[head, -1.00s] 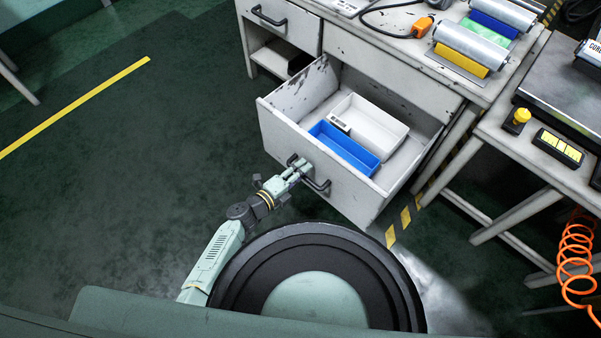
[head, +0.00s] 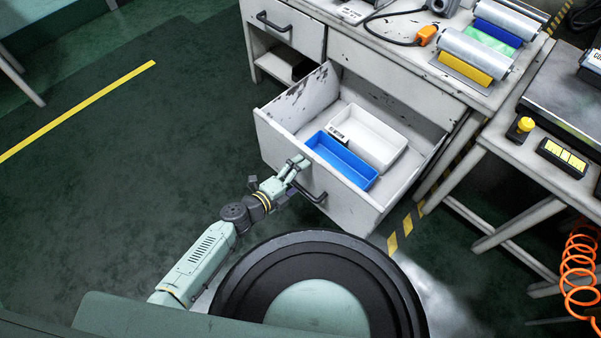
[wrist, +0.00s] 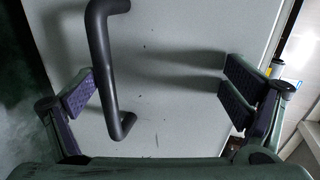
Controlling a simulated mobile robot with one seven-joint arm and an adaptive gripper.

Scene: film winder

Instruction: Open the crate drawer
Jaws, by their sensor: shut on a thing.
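The crate drawer (head: 345,198) is a worn white drawer pulled well out of the bench in the head view. It holds a blue bin (head: 341,161) and a white bin (head: 366,136). Its dark bar handle (head: 314,192) is on the front face. My gripper (head: 298,164) is at the handle's left end and hides part of it. In the wrist view the handle (wrist: 103,65) passes between the two finger pads, close to the left one. My gripper is shut on the handle, though contact with the pads is not clear there.
A closed drawer (head: 283,32) with a similar handle is to the left. Rollers (head: 472,52) and an orange-ended cable (head: 426,36) lie on the bench top. A side table (head: 500,140) stands to the right. The floor (head: 130,190) at left is clear.

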